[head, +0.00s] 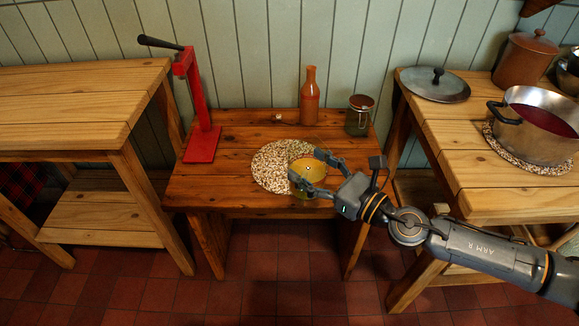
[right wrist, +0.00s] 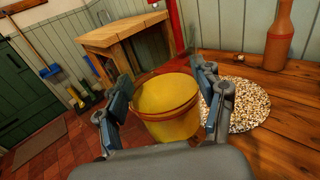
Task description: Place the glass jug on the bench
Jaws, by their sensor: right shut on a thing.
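The glass jug (head: 311,168) looks yellow and round, with a darker rim. It also shows in the right wrist view (right wrist: 165,100), upright or nearly so. My right gripper (head: 308,169) is shut on it, with one finger on each side; the fingers show in the right wrist view too (right wrist: 160,100). The low reddish-brown bench (head: 228,137) is in the middle. The jug is over its front right part, overlapping the edge of the speckled round mat (head: 268,165). I cannot tell whether the jug's base touches the bench. My left gripper is not in view.
A red lever press (head: 202,141) stands at the bench's left. A pine table (head: 75,100) is on the left. Another table on the right holds a steel pot (head: 532,137) and a lid (head: 434,86).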

